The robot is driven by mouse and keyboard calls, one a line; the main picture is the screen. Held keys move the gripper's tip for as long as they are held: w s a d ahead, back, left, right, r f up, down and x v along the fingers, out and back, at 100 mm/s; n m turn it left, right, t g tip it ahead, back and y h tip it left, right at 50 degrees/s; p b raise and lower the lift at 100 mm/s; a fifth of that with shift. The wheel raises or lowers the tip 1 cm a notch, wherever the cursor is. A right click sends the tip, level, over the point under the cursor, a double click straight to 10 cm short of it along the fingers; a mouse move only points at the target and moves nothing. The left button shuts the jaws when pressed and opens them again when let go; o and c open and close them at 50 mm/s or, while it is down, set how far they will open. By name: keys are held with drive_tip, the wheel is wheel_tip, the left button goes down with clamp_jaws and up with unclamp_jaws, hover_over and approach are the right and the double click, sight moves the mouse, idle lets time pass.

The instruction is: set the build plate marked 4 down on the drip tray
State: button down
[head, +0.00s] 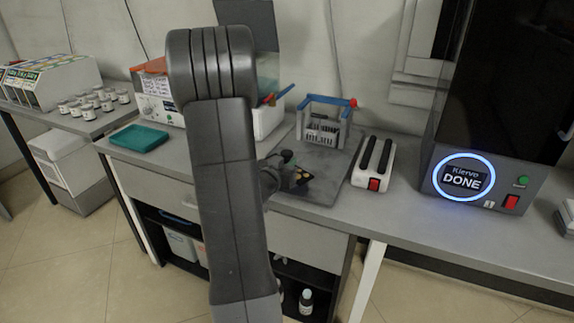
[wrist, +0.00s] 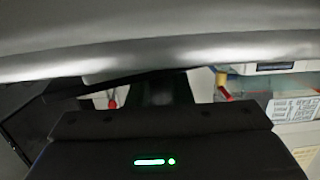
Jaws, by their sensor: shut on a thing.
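My gripper (head: 296,176) is in the middle of the head view, partly behind my arm, over the front part of a shallow grey tray (head: 330,193). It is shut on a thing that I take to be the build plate. In the wrist view, a large smooth grey metal surface (wrist: 160,35) fills the top, very close to the camera. No number 4 shows on it, and the fingertips are hidden. A teal tray (head: 139,138) lies at the bench's left end. No readable label tells which tray is the drip tray.
A grey basket with a blue handle (head: 324,130) stands on the back of the grey tray. A white two-slot device (head: 374,162) is right of it, then a dark machine reading DONE (head: 465,178). An orange-lidded box (head: 157,100) stands behind the teal tray.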

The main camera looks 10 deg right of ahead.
drive_tip(key=shift+r, duration=0.2)
drive_tip(key=shift+f, duration=0.2)
drive_tip(key=c, duration=1.3)
unclamp_jaws()
drive_tip(key=shift+r, duration=0.15)
drive_tip(key=shift+s+a, duration=0.15)
drive_tip(key=shift+s, duration=0.05)
drive_tip(key=v, duration=1.1)
drive_tip(key=shift+s+a+p, duration=0.15)
drive_tip(key=shift+s+p, duration=0.1)
drive_tip(key=shift+p, duration=0.1)
